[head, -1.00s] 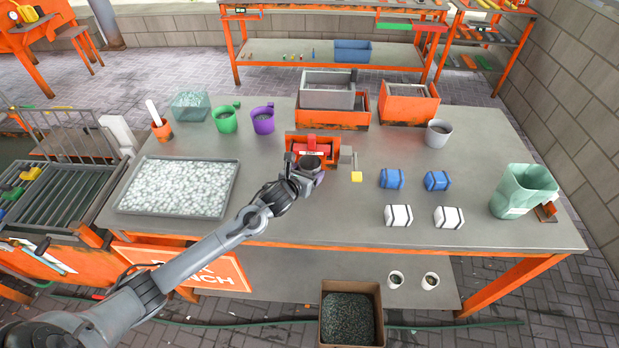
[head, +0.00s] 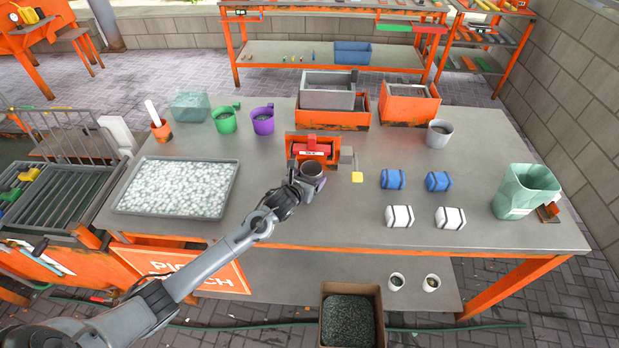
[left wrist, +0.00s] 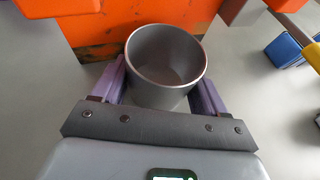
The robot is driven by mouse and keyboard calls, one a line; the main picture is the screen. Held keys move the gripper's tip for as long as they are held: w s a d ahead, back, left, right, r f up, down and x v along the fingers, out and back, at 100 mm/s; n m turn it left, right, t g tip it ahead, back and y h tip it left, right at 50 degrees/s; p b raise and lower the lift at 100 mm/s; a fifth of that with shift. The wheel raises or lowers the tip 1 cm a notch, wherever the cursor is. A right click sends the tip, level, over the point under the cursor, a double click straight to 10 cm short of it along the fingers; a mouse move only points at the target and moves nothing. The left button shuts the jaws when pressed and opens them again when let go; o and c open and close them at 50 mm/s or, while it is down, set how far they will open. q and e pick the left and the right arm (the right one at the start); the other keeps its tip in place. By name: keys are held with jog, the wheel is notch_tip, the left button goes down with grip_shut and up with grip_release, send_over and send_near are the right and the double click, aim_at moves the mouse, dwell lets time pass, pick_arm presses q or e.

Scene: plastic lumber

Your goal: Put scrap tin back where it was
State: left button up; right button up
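A grey, round, open-topped tin (head: 313,170), which I take to be the scrap tin, is at the front of the orange-red machine. My left gripper (head: 309,178) is shut on it. In the left wrist view the tin (left wrist: 166,65) stands upright between the two purple fingers (left wrist: 164,88), one on each side, and looks empty inside. Whether its base touches the bench cannot be told. My right gripper is in neither view.
The red machine (head: 313,146) stands just behind the tin. A tray of pale pellets (head: 177,187) is left. The bench front is clear.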

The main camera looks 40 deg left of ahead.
pick_arm(q)
jog(key=o, duration=0.4)
jog(key=shift+r, duration=0.15)
jog(key=p+v, duration=0.2)
jog(key=v, duration=1)
jog(key=shift+s, duration=0.1)
